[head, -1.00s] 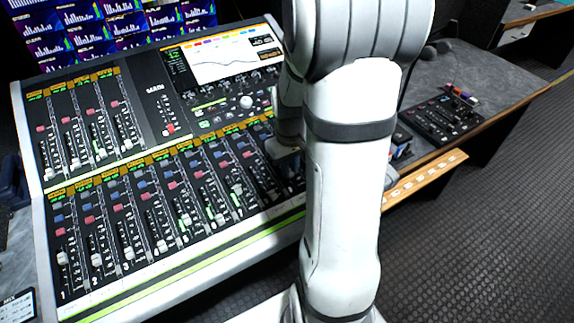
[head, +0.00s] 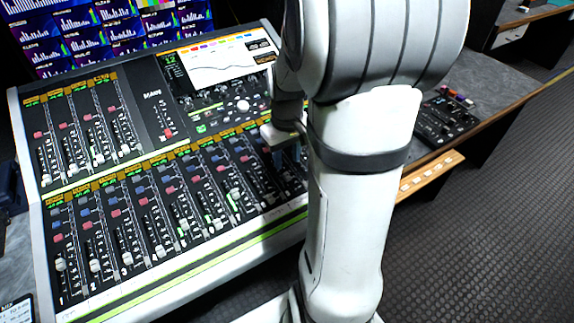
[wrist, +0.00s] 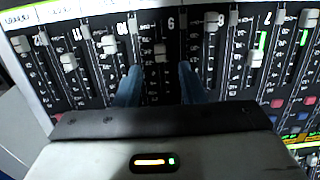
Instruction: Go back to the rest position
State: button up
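My gripper (head: 288,157) hangs over the right part of the sound mixing console (head: 175,275), partly hidden behind my own arm in the head view. In the wrist view my gripper (wrist: 159,75) shows two blue fingers standing apart, with nothing held between them. A fader cap (wrist: 160,54) of the console shows beyond the gap between the fingers. I cannot tell whether the fingertips touch the panel.
Monitors (head: 110,25) with blue bar graphs stand behind the console. A small black control panel (head: 445,118) lies on the grey desk to the right. A wooden strip (head: 430,176) runs along the desk's front. Dark floor (head: 490,240) is open at the right.

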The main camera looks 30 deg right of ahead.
jog(key=shift+r, duration=1.05)
